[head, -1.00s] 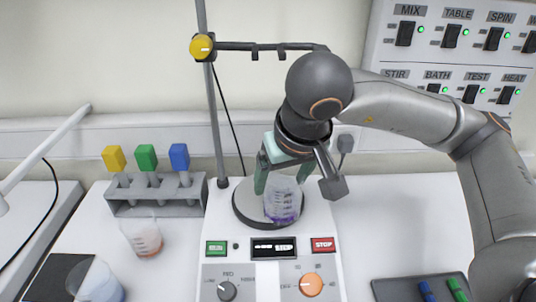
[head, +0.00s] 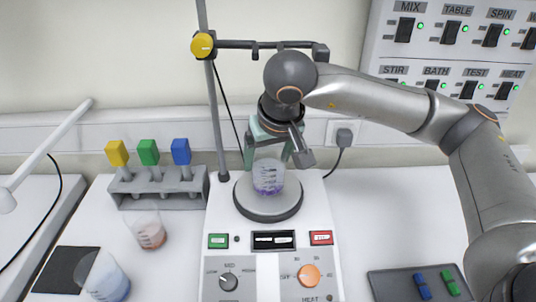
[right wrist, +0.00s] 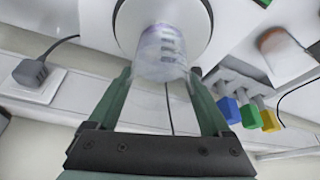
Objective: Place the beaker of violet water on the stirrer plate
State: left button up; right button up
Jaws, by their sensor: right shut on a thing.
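The beaker of violet water (head: 268,178) is clear with white marks and a little violet liquid at the bottom. It is upright over the round grey stirrer plate (head: 268,213), near its middle. I cannot tell whether its base touches the plate. My right gripper (head: 270,160) comes from behind and is shut on the beaker, with a green finger on each side. In the right wrist view, the beaker (right wrist: 162,52) sits between the fingertips, in front of the plate (right wrist: 196,50). My left gripper is not in view.
A stand rod (head: 214,120) with a yellow knob rises left of the plate. A grey rack (head: 160,190) with yellow, green and blue handled tools stands at left. Beakers of orange (head: 150,236) and blue (head: 108,280) liquid are at front left. A dark tray (head: 395,287) lies at right.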

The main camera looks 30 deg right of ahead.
jog(key=shift+f, duration=0.2)
jog(key=o, duration=1.5)
jog(key=shift+c, duration=0.2)
jog(key=shift+s+r, duration=0.1)
jog(key=shift+r, duration=0.5)
jog(key=v, duration=0.6)
jog(key=shift+s+r, duration=0.25)
jog(key=shift+r, duration=0.05)
